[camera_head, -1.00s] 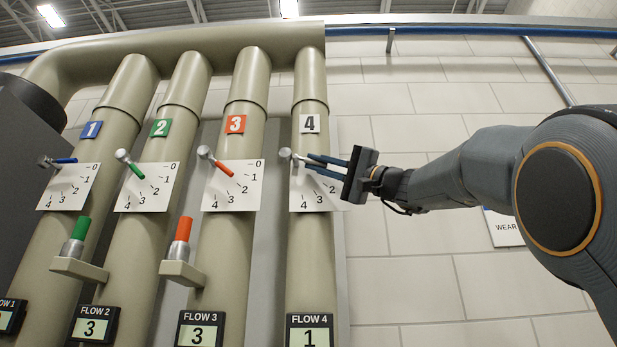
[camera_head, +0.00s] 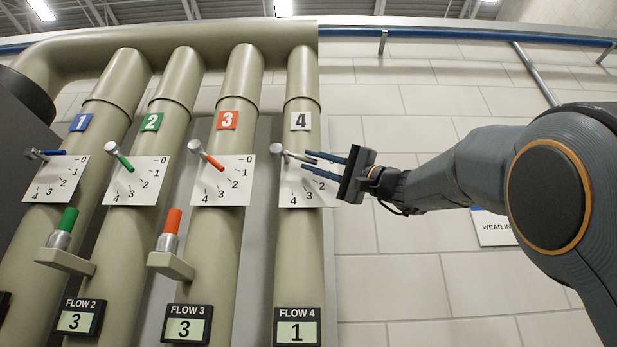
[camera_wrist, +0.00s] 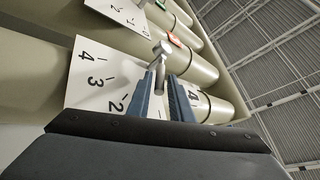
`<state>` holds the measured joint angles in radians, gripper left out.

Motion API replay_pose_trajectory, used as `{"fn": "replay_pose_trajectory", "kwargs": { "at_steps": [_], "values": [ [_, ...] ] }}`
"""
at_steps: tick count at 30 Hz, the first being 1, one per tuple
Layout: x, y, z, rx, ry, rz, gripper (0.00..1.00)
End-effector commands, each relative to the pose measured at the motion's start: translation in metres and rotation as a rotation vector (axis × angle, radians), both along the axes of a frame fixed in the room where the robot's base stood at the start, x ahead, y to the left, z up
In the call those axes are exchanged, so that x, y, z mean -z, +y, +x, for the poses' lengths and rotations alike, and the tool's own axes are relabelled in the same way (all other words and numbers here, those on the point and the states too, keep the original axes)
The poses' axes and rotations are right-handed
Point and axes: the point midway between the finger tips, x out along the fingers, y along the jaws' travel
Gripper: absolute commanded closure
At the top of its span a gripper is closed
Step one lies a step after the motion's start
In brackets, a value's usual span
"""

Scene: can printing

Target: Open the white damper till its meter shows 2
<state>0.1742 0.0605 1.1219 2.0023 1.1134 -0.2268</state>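The white damper lever (camera_head: 297,156) sits on the pipe marked with a white 4 plate (camera_head: 301,121). It points right and slightly down over its dial (camera_head: 300,193), whose upper marks are hidden by my gripper. The FLOW 4 meter (camera_head: 297,331) reads 1. My gripper (camera_head: 312,160) reaches in from the right, one finger above and one below the lever's free end. In the wrist view the lever's handle (camera_wrist: 161,80) lies between the two fingers (camera_wrist: 161,84), which stand apart; it does not look clamped.
To the left are the blue lever (camera_head: 50,153), green lever (camera_head: 123,160) and orange lever (camera_head: 210,160). The FLOW 2 meter (camera_head: 78,321) and FLOW 3 meter (camera_head: 186,329) both read 3. Brackets with a green cylinder (camera_head: 68,220) and an orange cylinder (camera_head: 172,221) stick out below.

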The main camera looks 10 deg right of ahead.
Motion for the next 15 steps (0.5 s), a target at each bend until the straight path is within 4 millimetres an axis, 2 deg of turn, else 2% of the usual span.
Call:
{"fn": "replay_pose_trajectory", "kwargs": {
  "at_steps": [3, 8, 15],
  "values": [
    [0.014, -0.017, -0.008, 0.004, 0.000, 0.000, 0.81],
    [0.025, -0.035, -0.017, 0.004, 0.001, 0.001, 0.81],
    [0.031, -0.044, -0.023, 0.002, 0.001, 0.000, 0.81]
  ]
}}
